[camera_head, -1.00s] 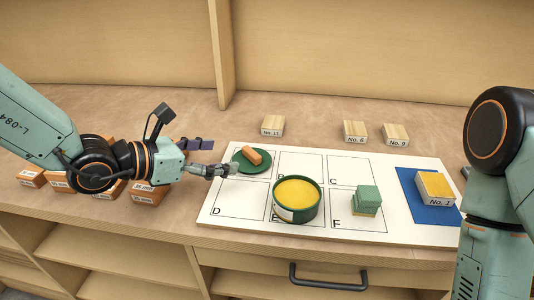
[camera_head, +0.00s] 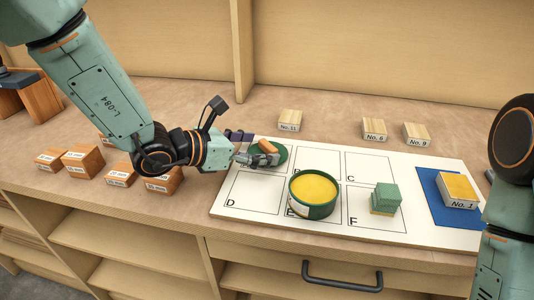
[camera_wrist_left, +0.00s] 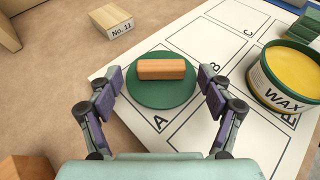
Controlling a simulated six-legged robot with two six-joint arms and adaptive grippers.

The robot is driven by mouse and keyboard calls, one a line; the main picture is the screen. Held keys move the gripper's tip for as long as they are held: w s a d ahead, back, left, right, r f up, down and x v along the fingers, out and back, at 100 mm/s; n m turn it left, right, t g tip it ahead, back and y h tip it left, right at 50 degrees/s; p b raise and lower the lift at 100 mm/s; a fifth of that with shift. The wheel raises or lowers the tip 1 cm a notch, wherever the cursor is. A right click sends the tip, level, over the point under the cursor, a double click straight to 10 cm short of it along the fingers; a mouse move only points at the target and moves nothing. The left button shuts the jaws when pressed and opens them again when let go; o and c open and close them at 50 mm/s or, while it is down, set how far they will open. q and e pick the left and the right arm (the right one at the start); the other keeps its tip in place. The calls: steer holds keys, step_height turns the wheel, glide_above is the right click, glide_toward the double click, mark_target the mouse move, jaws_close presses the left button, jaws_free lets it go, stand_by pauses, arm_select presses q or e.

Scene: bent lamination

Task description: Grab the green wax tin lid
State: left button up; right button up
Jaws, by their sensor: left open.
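The green wax tin lid (camera_wrist_left: 160,95) lies flat on the white lettered board, at the square marked A. An orange-brown block (camera_wrist_left: 161,69) rests on top of the lid. In the head view the lid (camera_head: 282,155) is partly hidden by my left gripper (camera_head: 262,156). In the left wrist view my left gripper (camera_wrist_left: 160,98) is open, with one finger on each side of the lid and nothing held. I cannot tell whether the fingers touch the rim. The open wax tin (camera_head: 314,193) with yellow wax stands to the right. My right gripper is not in view.
A green block stack (camera_head: 385,199) stands on square F. Block No. 1 (camera_head: 457,190) sits on a blue mat at the right. Blocks No. 11 (camera_head: 290,120), No. 6 and No. 9 stand behind the board (camera_head: 325,229). Several orange-brown labelled blocks (camera_head: 83,161) stand at the left.

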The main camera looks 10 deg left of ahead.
arm_select(q)
steer(key=shift+x, duration=0.75)
steer(key=shift+r, duration=0.1)
steer(key=shift+s+a, duration=0.1)
steer(key=shift+c, duration=0.9)
steer(key=c, duration=1.1)
